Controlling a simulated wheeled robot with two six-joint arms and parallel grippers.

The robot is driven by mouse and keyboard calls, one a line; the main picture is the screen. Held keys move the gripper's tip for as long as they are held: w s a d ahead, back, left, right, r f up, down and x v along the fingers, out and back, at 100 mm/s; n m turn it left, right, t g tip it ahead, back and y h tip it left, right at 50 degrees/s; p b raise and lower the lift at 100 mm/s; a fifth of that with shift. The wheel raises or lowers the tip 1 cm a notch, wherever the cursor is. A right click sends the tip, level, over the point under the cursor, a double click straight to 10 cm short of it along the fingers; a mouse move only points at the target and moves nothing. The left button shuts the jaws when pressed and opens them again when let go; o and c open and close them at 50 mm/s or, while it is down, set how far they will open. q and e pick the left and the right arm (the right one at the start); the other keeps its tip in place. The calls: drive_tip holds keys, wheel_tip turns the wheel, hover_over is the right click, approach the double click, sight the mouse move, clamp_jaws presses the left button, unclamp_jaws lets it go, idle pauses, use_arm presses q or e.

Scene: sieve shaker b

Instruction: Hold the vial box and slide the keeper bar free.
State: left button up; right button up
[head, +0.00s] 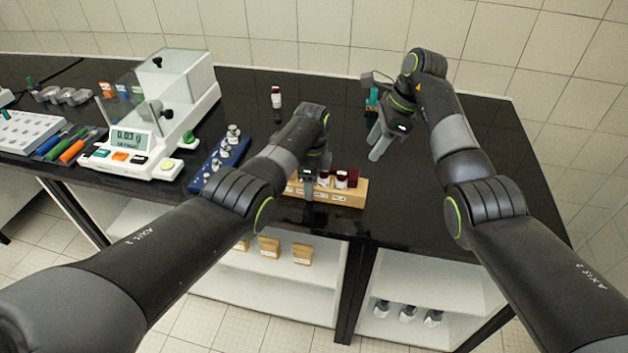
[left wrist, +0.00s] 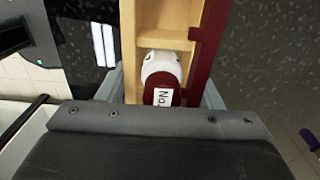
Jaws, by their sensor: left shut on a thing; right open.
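The vial box (head: 346,194), a pale wooden block with labels on its front, lies near the bench's front edge. It shows from above in the left wrist view (left wrist: 165,38), with a white vial with a dark red cap (left wrist: 162,78) in one compartment. A dark red bar (left wrist: 213,35), which looks like the keeper bar, runs along the box's right side there. My left gripper (head: 307,196) is shut on the box, with a finger on each side of it. My left arm hides part of the box in the head view. My right gripper (head: 376,146) is open and empty, behind and right of the box.
A lone vial (head: 276,98) stands at the back. A blue weight tray (head: 220,165) and a balance (head: 140,150) are to the left. A teal item (head: 373,98) shows behind my right gripper. The bench top right of the box is clear. Shelves lie below the front edge.

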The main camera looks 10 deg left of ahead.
drive_tip(key=shift+o, duration=1.2)
drive_tip(key=shift+w+a+r, duration=0.1)
drive_tip(key=shift+a, duration=0.05)
drive_tip(key=shift+o, duration=1.2)
drive_tip(key=w+a+r+t+y, duration=0.2)
drive_tip(key=w+a+r+y, duration=0.2)
drive_tip(key=a, duration=0.1)
drive_tip(key=shift+a+r+t+y, duration=0.25)
drive_tip(key=shift+r+t+y, duration=0.05)
drive_tip(key=shift+t+y, duration=0.1)
drive_tip(key=w+r+m+t+y, duration=0.35)
drive_tip(key=r+m+t, duration=0.2)
drive_tip(key=r, duration=0.45)
drive_tip(key=w+r+m+t+y, duration=0.3)
drive_tip(key=w+r+m+t, duration=0.2)
drive_tip(key=r+t, duration=0.3)
drive_tip(key=w+d+r+m+t+h, duration=0.1)
drive_tip(key=w+d+m+t+h, duration=0.2)
drive_tip(key=d+m+h, duration=0.5)
drive_tip(key=w+d+r+m+t+h, duration=0.15)
drive_tip(key=d+m+h, duration=0.35)
drive_tip(key=m, duration=0.6)
drive_tip(key=m+g+y, duration=0.2)
drive_tip(key=m+g, duration=0.7)
drive_tip(key=g, duration=1.1)
approach(355, 174)
drive_tip(key=x, duration=0.8)
drive_tip(key=shift+a+f, duration=0.15)
drive_tip(key=shift+f, duration=0.25)
